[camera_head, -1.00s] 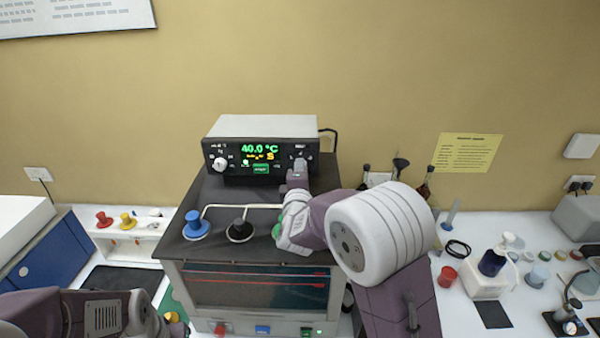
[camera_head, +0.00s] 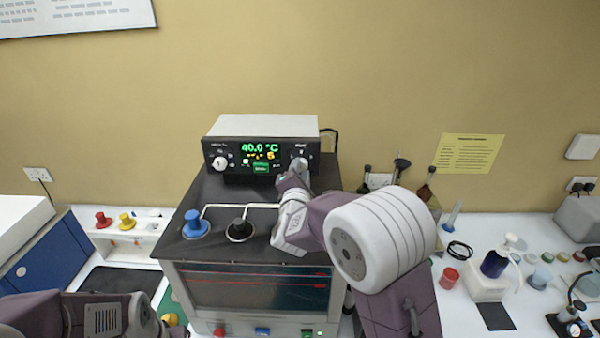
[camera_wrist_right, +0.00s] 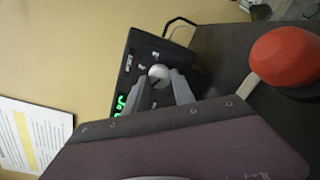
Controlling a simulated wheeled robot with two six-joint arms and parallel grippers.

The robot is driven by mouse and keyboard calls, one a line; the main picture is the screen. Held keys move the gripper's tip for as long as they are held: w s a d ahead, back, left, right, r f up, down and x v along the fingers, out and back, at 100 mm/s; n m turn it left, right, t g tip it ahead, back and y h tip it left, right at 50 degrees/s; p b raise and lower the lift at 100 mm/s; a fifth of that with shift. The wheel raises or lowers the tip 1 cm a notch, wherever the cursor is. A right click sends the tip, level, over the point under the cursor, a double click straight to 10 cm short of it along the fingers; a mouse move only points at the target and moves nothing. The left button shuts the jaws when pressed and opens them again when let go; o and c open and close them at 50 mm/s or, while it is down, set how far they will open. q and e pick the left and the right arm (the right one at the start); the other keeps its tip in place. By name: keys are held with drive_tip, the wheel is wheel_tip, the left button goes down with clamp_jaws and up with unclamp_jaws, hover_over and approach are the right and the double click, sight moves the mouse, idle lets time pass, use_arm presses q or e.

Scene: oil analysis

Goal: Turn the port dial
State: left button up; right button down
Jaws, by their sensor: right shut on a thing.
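The control box (camera_head: 262,126) stands on top of the dark bath unit, its display reading 40.0 °C. The port dial is a pale round knob (camera_head: 299,164) at the right of its front panel; another white knob (camera_head: 220,163) is at the left. In the right wrist view the dial (camera_wrist_right: 159,75) sits between the fingertips of my right gripper (camera_wrist_right: 168,82). My right gripper (camera_head: 294,177) is shut on the dial, partly hiding it in the head view. My left arm shows at the lower left; its fingertips are not in view.
Blue (camera_head: 195,225) and black (camera_head: 240,230) stoppers stand on the bath top. A red-orange knob (camera_wrist_right: 285,57) shows close by in the right wrist view. Glassware and bottles stand on the right bench. Coloured stoppers sit in a white rack (camera_head: 135,226) at left.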

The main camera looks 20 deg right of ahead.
drive_tip(key=shift+d+r, duration=0.1)
drive_tip(key=shift+r, duration=0.25)
drive_tip(key=c, duration=1.2)
unclamp_jaws()
drive_tip(key=shift+o, duration=0.7)
drive_tip(key=shift+w+d+f, duration=0.1)
drive_tip(key=shift+w+f, duration=0.05)
drive_tip(key=shift+f, duration=0.1)
drive_tip(key=b+v, duration=0.6)
drive_tip(key=v, duration=0.3)
